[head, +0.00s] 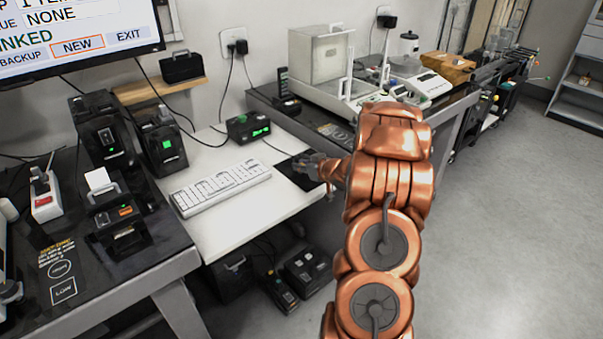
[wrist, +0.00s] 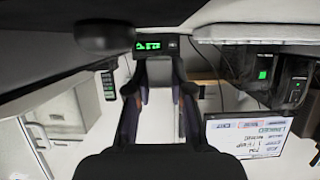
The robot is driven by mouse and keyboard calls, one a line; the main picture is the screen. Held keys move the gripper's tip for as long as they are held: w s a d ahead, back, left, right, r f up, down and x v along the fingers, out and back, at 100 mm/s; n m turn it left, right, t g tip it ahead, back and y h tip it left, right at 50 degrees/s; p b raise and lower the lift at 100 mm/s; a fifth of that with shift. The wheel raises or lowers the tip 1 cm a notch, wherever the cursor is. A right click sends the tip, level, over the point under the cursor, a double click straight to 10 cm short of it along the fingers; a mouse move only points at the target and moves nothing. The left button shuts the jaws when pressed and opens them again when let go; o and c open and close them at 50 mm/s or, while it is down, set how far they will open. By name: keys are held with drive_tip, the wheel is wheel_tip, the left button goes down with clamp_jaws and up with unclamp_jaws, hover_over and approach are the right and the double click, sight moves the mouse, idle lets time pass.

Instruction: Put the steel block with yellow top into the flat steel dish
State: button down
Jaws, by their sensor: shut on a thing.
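My gripper (head: 312,167) is at the right end of the white desk, above a black surface, partly hidden by my copper arm. In the wrist view my gripper (wrist: 160,72) has its dark fingers drawn in around a small thing, which I cannot make out clearly. No yellow top shows, so I cannot tell whether this is the steel block. I cannot make out the flat steel dish in either view.
A white keyboard (head: 220,187) and a black box with a green display (head: 248,127) are left of my gripper. A glass-walled balance (head: 321,68) stands behind it. Black devices (head: 160,139) crowd the left table. The floor on the right (head: 510,220) is clear.

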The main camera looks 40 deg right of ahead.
sight(301, 179)
drive_tip(key=shift+w+f, duration=0.1)
drive_tip(key=shift+f, duration=1.6)
drive_tip(key=shift+f, duration=0.15)
drive_tip(key=c, duration=1.3)
unclamp_jaws()
